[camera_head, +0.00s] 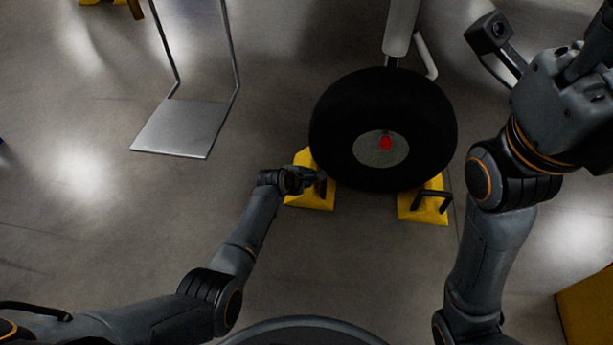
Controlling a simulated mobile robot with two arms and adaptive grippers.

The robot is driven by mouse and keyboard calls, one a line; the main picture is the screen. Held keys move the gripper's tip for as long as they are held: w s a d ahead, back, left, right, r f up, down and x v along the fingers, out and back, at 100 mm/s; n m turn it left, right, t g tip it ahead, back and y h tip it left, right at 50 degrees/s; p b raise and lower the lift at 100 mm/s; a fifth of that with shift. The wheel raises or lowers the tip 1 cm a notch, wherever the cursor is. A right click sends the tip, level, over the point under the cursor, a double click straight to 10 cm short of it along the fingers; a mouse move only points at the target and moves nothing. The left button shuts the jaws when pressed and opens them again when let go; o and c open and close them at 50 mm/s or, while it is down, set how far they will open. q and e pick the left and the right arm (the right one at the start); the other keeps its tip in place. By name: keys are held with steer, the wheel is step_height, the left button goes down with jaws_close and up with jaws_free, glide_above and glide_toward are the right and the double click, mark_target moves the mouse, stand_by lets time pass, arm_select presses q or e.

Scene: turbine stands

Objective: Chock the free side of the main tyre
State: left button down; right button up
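The main tyre (336,131) is a large black wheel with a grey hub and a red centre, standing on the floor right of the middle. A yellow chock (318,199) sits against or very near its left side. Another yellow chock (428,212) with a dark handle is at its right side, close to the tread. My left gripper (315,181) is at the left chock, over its handle area; its fingers are too small and dark to show whether they grip. My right gripper (540,42) is raised at the upper right, fingers spread, with nothing seen between them.
A grey strut (401,28) rises behind the tyre. A metal stand with a flat plate (184,127) is on the floor at left. Yellow items (101,3) show at the top left, and a yellow block (590,310) at the lower right.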

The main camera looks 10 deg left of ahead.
arm_select(q)
steer(key=shift+d+r, duration=0.25)
steer(key=shift+d, duration=0.65)
steer(key=c, duration=1.5)
jaws_free()
steer(key=shift+d, duration=0.1)
steer(key=o, duration=0.3)
steer(key=shift+d, duration=0.2)
steer(key=shift+o, duration=0.7)
steer(key=shift+s+a+f, duration=0.1)
steer(key=shift+a+f, duration=0.1)
steer(key=shift+f, duration=0.15)
steer(key=o, duration=0.5)
steer(key=shift+a, duration=0.15)
steer(key=shift+r, duration=0.1)
